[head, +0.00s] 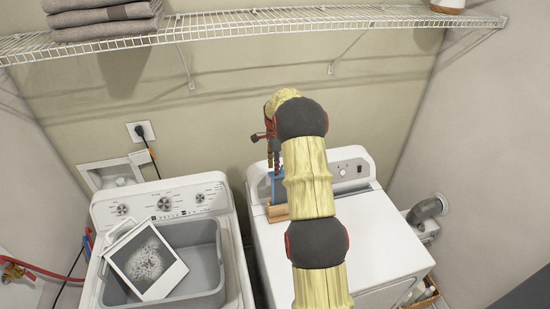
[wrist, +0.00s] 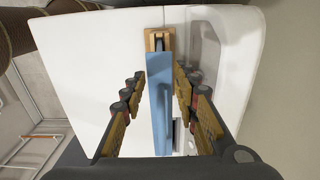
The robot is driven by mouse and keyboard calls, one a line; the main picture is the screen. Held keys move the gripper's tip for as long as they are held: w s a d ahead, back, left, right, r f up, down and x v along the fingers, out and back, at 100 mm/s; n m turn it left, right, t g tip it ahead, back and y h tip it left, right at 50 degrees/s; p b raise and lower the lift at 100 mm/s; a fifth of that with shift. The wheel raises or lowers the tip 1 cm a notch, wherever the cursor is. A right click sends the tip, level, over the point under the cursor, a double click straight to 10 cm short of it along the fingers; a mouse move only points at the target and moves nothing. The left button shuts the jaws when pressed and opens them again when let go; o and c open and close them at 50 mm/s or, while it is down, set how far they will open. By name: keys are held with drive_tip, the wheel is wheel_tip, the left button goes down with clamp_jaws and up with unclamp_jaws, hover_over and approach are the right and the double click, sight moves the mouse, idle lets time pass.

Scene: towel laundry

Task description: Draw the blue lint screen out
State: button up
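The blue lint screen (wrist: 160,105) shows in the wrist view as a narrow blue strip between the fingers of my gripper (wrist: 159,77). The fingers are open, with a gap visible on both sides of it. In the head view, a small part of the blue screen (head: 279,187) shows at the left rear of the white dryer top (head: 375,235), beside my arm. My gripper (head: 272,165) points down over it there, partly hidden by my arm. A wooden piece (wrist: 160,38) lies at the screen's far end; it also shows in the head view (head: 277,212).
A white washer (head: 165,190) stands left, with a grey tub (head: 206,262) and a white-framed panel (head: 148,262) leaning over it. A wire shelf (head: 250,22) with folded towels (head: 103,18) spans the back wall. The dryer's control panel (head: 346,170) rises behind its top.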

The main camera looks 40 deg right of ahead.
sight(275, 183)
wheel_tip(275, 183, down, 10)
drive_tip(key=p, duration=0.2)
drive_tip(key=shift+f+p, duration=0.1)
drive_tip(key=shift+p, duration=0.2)
drive_tip(key=shift+c, duration=1.1)
clamp_jaws()
